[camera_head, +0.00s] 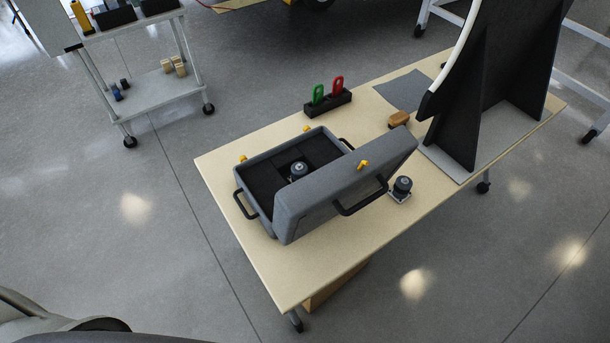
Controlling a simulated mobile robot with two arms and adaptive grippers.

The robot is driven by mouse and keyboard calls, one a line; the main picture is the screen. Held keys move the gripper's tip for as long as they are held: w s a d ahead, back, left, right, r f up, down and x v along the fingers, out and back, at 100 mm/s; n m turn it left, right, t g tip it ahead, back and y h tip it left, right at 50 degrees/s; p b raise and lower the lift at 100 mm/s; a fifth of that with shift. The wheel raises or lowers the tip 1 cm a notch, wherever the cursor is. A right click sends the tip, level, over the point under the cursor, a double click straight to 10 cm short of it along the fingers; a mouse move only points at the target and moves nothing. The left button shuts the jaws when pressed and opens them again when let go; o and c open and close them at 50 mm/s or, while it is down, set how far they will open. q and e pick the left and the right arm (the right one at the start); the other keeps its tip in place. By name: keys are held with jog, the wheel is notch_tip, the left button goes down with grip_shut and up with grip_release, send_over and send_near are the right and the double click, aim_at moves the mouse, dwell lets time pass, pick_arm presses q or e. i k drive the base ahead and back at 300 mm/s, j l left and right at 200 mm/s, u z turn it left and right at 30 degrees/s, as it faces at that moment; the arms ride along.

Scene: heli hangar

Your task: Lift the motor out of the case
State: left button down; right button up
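A grey case (243,181) with a dark lining stands open on the wooden table. Its grey lid (335,190) is raised along the side nearest me and hides part of the interior. A small dark motor (298,169) with a lighter top sits inside the case, in the lining. A second, similar dark motor (402,186) stands on a light square base on the table, just right of the lid. Neither of my grippers is in view.
The table (265,262) has free room at its near left end. A black holder (328,104) with green and red tags stands behind the case. A tan object (399,118) and tall black stand (460,120) are at right. A white cart (150,100) stands back left.

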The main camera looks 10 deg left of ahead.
aim_at(299, 170)
jog(key=i+l+u, duration=0.1)
jog(key=l+u, duration=0.15)
jog(key=l, duration=0.35)
jog(key=i+l+u, duration=0.1)
jog(key=l+u, duration=0.15)
jog(key=l, duration=0.35)
jog(key=l+u, duration=0.25)
jog(key=l, duration=0.35)
jog(key=l+u, duration=0.25)
jog(key=l, duration=0.35)
jog(key=k+l+u, duration=0.25)
jog(key=l, duration=0.35)
jog(key=l+u, duration=0.25)
jog(key=l, duration=0.4)
